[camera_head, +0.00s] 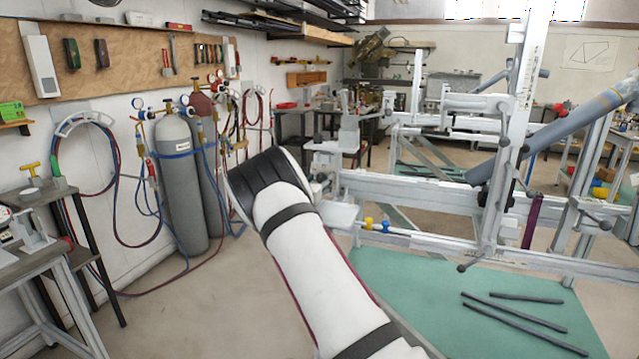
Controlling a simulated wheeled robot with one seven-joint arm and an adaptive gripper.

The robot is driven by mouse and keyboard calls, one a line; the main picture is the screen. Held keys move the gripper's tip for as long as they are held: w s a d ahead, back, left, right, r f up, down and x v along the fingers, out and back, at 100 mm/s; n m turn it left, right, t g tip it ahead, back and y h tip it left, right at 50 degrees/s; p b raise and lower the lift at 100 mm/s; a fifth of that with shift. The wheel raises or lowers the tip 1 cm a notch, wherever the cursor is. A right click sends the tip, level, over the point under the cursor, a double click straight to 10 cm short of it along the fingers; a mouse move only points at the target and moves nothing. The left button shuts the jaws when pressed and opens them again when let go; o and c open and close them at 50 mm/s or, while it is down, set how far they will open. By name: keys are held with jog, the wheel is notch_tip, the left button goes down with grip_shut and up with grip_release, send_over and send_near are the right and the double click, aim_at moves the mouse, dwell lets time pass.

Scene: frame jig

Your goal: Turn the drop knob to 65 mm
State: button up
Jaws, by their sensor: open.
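The frame jig (400,190) stands right of centre, a light metal structure of rails and uprights. I cannot tell which is the drop knob, and no 65 mm scale mark is readable. My white arm with black bands (300,235) rises from the bottom centre to a dark joint left of the jig. My gripper does not show.
A green mat (400,285) with several dark tubes (525,312) lies under the jig. A thick grey-blue tube (560,135) slants across the jig's right side. Gas cylinders (180,185) with hoses stand at the left wall. A metal bench (45,255) is at far left.

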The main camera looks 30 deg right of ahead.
jog(key=shift+d, duration=0.1)
jog(key=shift+c, duration=0.5)
jog(key=c, duration=1)
jog(key=shift+n, duration=0.3)
jog(key=n, duration=1.1)
jog(key=o, duration=1.1)
